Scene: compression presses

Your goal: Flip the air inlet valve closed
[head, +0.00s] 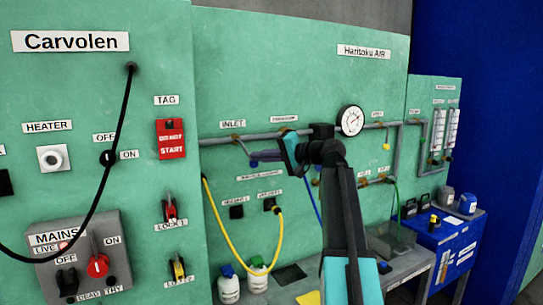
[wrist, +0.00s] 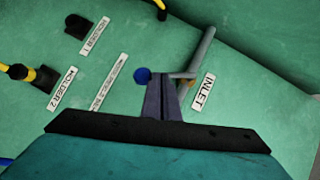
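The air inlet valve (head: 236,138) sits on the grey pipe under the INLET label in the head view. Its grey lever (head: 243,149) slants down and to the right from the pipe. In the wrist view the lever (wrist: 182,75) runs left behind my fingertips, and a blue round end (wrist: 142,76) shows just left of them. My gripper (head: 254,157) is at the lever's lower end. In the wrist view its dark purple fingers (wrist: 162,78) are side by side with no clear gap, with nothing seen between them. I cannot tell whether they touch the lever.
A round gauge (head: 350,120) is on the pipe right of my arm. A yellow hose (head: 234,262) hangs below the inlet. A red DO NOT START tag (head: 171,139) and MAINS box (head: 78,255) are left. Bottles (head: 229,287) stand on the bench below.

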